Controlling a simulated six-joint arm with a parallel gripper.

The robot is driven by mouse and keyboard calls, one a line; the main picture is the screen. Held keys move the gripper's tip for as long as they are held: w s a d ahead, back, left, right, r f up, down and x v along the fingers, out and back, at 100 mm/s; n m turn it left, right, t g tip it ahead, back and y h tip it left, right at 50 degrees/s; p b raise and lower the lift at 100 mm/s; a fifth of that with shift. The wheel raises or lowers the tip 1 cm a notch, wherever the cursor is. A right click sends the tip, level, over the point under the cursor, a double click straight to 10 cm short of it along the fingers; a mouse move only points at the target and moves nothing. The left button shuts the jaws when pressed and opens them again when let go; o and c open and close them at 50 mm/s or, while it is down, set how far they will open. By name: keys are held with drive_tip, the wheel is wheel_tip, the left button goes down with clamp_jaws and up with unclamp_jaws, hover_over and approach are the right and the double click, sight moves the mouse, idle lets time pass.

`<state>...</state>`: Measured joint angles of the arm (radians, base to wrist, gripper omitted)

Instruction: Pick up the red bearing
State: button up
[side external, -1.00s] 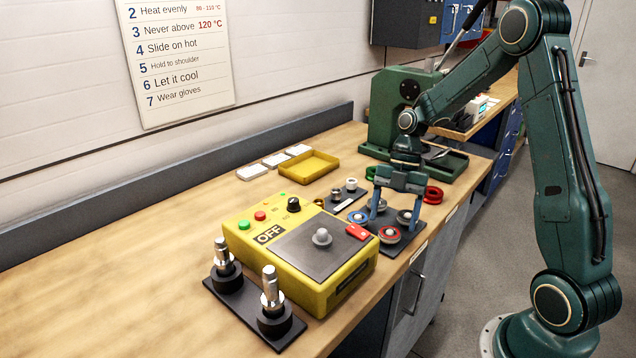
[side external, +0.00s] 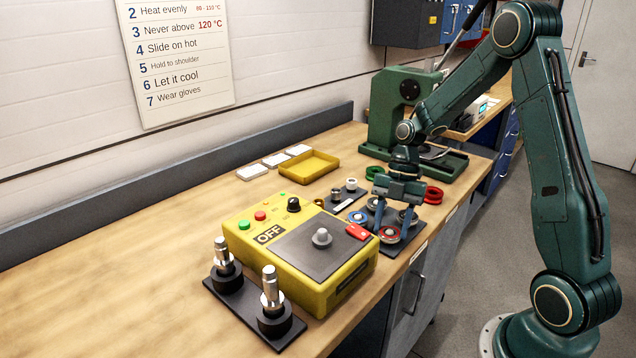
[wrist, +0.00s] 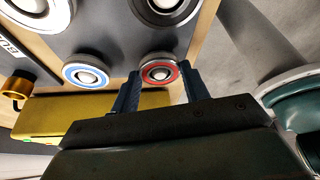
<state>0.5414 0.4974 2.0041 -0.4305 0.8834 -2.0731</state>
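The red bearing (side external: 389,235), a metal bearing with a red ring, sits at the front of a dark plate on the bench. It also shows in the wrist view (wrist: 160,80). My gripper (side external: 392,227) points down over it.
Red rings (side external: 433,195) and the green press (side external: 395,115) are behind.

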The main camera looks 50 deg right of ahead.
drive_tip(key=shift+r, duration=0.2)
drive_tip(key=shift+c, duration=0.2)
wheel_tip(320, 180, up, 19)
drive_tip(key=shift+r, duration=0.15)
idle(0.8)
drive_tip(key=shift+r, duration=0.1)
